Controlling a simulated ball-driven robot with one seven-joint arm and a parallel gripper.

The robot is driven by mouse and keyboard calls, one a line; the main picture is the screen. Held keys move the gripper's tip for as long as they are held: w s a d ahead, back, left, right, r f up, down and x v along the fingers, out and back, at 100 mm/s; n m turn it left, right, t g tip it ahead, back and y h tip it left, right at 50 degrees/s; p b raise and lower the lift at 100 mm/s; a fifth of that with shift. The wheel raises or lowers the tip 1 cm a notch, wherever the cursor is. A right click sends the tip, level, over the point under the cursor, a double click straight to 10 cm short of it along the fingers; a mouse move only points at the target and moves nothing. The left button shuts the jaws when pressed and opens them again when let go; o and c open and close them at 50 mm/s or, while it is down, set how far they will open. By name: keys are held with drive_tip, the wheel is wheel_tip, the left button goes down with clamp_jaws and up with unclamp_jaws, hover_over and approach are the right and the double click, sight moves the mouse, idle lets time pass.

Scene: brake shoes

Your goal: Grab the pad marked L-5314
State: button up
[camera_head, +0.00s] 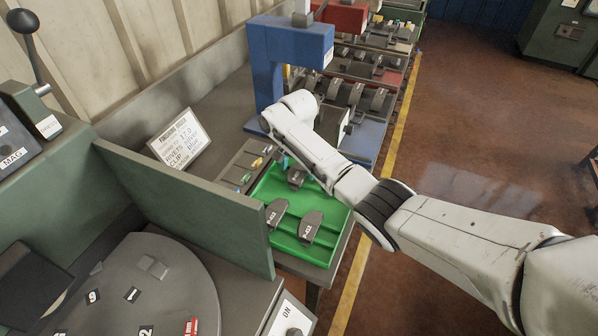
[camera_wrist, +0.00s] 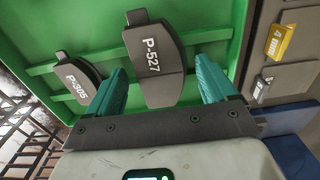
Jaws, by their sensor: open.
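No pad in view shows a readable L-5314 mark. In the wrist view, a dark grey pad marked P-527 (camera_wrist: 154,62) lies in the green tray (camera_wrist: 100,18), between and ahead of my gripper's teal fingers. Another dark pad (camera_wrist: 74,86), whose mark looks like P-305, lies to its left, partly hidden by the left finger. My gripper (camera_wrist: 161,68) is open, with nothing held. In the head view, my gripper (camera_head: 293,168) is over the far end of the tray, partly hidden by my arm. Two dark pads (camera_head: 276,213) (camera_head: 311,227) lie nearer; their marks are too small to read surely.
A grey compartment strip (camera_head: 238,171) borders the tray's left side. A blue press frame (camera_head: 280,55) stands behind. A green panel (camera_head: 185,205) rises at left beside a round table (camera_head: 140,285). A sign (camera_head: 180,138) stands at the back. Racks of parts (camera_head: 365,75) lie beyond.

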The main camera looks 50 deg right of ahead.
drive_tip(key=c, duration=1.4)
drive_tip(key=shift+r, duration=0.1)
